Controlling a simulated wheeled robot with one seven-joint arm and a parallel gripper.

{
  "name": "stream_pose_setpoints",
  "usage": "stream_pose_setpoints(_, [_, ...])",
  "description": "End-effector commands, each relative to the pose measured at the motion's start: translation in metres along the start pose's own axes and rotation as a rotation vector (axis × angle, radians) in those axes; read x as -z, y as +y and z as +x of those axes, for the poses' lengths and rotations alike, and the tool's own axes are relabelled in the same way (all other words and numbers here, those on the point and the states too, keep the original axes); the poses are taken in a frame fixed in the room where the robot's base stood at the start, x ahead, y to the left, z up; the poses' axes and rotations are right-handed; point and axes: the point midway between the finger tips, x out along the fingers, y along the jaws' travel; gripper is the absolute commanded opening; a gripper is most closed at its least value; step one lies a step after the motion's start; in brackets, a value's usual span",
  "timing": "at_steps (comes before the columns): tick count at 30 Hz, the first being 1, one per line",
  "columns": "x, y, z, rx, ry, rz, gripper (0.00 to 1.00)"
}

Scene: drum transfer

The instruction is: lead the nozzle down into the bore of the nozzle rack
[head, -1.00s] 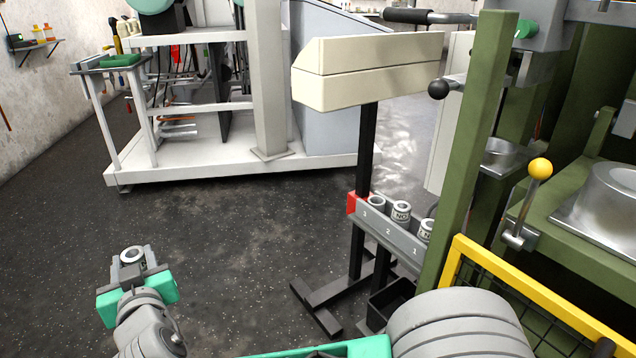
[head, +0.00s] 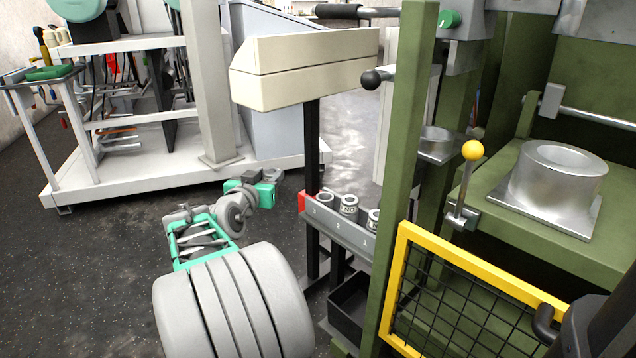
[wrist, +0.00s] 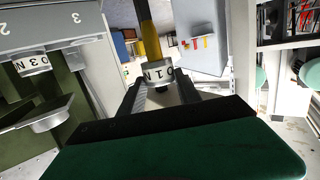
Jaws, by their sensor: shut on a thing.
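My gripper (head: 258,182) reaches out low over the floor, left of the nozzle rack (head: 338,228). It is shut on a pale nozzle (wrist: 157,73), whose dark lettering shows between the fingers in the wrist view. In the head view the held nozzle is too small to make out clearly. The rack is a grey bar marked 3, 2, 1 from left to right. A low ring (head: 325,198) at 3 looks like an empty bore. Lettered nozzles stand at 2 (head: 349,204) and 1 (head: 374,219). The held nozzle is apart from the rack, which shows upside down in the wrist view (wrist: 85,22).
A cream box (head: 305,70) on a dark post stands above the rack. A green press frame (head: 405,150) and a yellow mesh guard (head: 400,290) stand to the right. A black bin (head: 348,305) sits below the rack. A white bench (head: 165,175) stands behind.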

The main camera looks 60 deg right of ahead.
Motion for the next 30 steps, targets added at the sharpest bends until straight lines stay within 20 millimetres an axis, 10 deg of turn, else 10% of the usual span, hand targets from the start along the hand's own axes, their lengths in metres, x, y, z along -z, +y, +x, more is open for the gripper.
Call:
stream_pose_setpoints(9, [0.001,0.11,0.061,-0.204,-0.001,0.031,0.0])
stream_pose_setpoints(30, [-0.031,0.123,0.063,-0.216,-0.001,0.033,0.0])
